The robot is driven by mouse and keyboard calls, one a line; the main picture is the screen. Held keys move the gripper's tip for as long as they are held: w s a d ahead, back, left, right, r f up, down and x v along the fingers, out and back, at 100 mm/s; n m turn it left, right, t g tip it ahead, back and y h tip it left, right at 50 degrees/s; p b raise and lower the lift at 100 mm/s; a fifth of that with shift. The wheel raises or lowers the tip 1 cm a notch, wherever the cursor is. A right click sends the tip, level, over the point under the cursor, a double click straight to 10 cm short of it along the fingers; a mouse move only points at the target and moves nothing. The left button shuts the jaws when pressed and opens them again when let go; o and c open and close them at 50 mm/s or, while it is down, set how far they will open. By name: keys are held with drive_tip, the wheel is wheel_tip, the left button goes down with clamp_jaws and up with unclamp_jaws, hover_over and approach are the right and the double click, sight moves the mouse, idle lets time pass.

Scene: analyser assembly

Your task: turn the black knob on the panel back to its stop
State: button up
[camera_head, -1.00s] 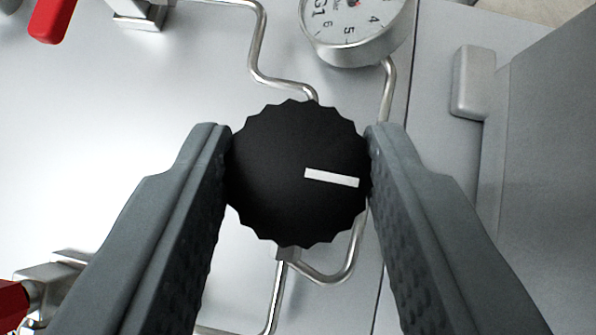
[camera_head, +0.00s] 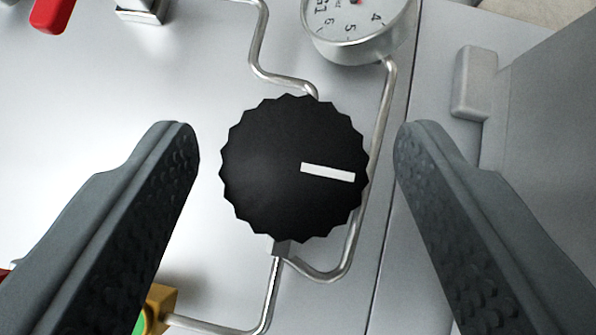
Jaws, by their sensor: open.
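The black knob (camera_head: 265,185) with a scalloped rim sits on the light grey panel (camera_head: 210,60) in the middle of the view. Its white mark points to the right and slightly down. My gripper (camera_head: 296,150) is open, with one finger on each side of the knob. The knob's stop cannot be made out.
A round gauge (camera_head: 365,50) stands above the knob, with bent metal tubes (camera_head: 385,110) running around it. A red handle (camera_head: 52,14) is at the top left. A yellow and green part (camera_head: 158,302) shows at the lower left. A grey block (camera_head: 475,82) is at the right.

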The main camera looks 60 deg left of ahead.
sight(295, 203)
wheel_tip(295, 203, up, 10)
idle(0.5)
